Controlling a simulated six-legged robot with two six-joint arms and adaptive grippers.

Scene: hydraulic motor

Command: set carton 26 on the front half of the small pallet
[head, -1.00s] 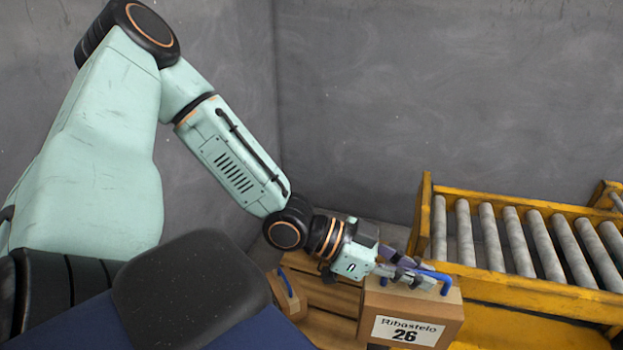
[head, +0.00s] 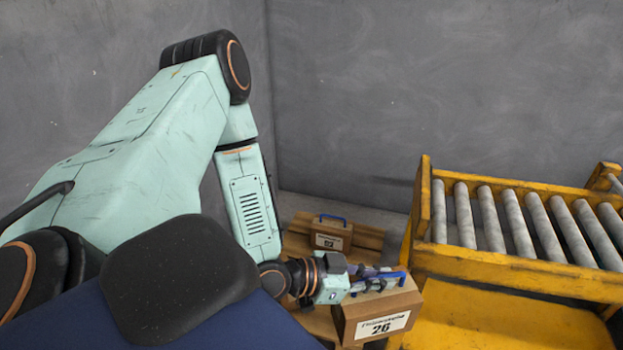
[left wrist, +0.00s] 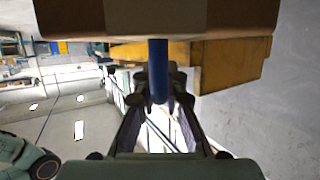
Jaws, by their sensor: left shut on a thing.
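Carton 26 (head: 376,313) is a brown box with a white label and a blue handle on top. My left gripper (head: 372,281) is shut on that blue handle. In the left wrist view the handle (left wrist: 158,72) stands between the fingers (left wrist: 158,105), with the carton (left wrist: 160,18) at the top edge. The small wooden pallet (head: 368,240) lies on the floor near the wall. Another carton (head: 330,234) with a blue handle stands on its far part. Carton 26 hides part of the pallet's near side, and I cannot tell whether it touches the pallet. My right gripper is not in view.
A yellow roller conveyor (head: 520,280) with grey rollers stands close to the right of carton 26. Grey walls (head: 400,90) close off the back and left. Bare pallet boards show between the two cartons.

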